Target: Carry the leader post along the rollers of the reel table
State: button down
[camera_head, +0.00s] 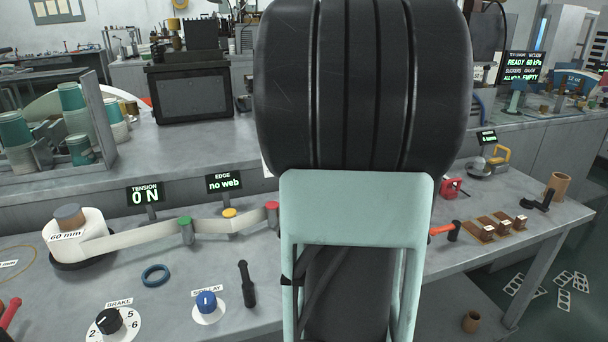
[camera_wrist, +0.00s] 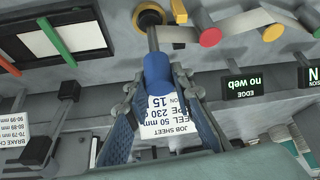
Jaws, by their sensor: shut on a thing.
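My gripper (camera_wrist: 158,115) is in the wrist view, its fingers closed around the blue grip (camera_wrist: 158,72) of the leader post. A grey stem runs from the grip toward an orange-ringed round part (camera_wrist: 149,17); I cannot tell whether they touch. In the head view my arm hides the gripper and the post. On the reel table (camera_head: 215,265), a pale band (camera_head: 140,238) runs from the reel (camera_head: 78,232) past a green roller (camera_head: 185,230), a yellow roller (camera_head: 230,213) and a red roller (camera_head: 272,208), then behind my arm. The red roller also shows in the wrist view (camera_wrist: 210,37).
The EDGE display (camera_head: 224,182) reads "no web" and the TENSION display (camera_head: 145,195) reads 0 N. A blue ring (camera_head: 155,274), a brake knob (camera_head: 108,321), a blue knob (camera_head: 206,303) and a black lever (camera_head: 246,284) stand in front of the band. A job sheet (camera_wrist: 163,118) lies behind the fingers.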

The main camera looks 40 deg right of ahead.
jog(key=shift+f+b, duration=0.3)
jog(key=shift+f, duration=0.05)
dwell(0.4)
jog(key=c, duration=1.6)
grip_release()
jog(key=shift+o, duration=0.3)
jog(key=shift+f, duration=0.1)
jog(key=o, duration=0.4)
jog(key=shift+o, duration=0.2)
jog(key=shift+r, duration=0.2)
jog(key=shift+r+p, duration=3)
jog(key=shift+r, duration=0.9)
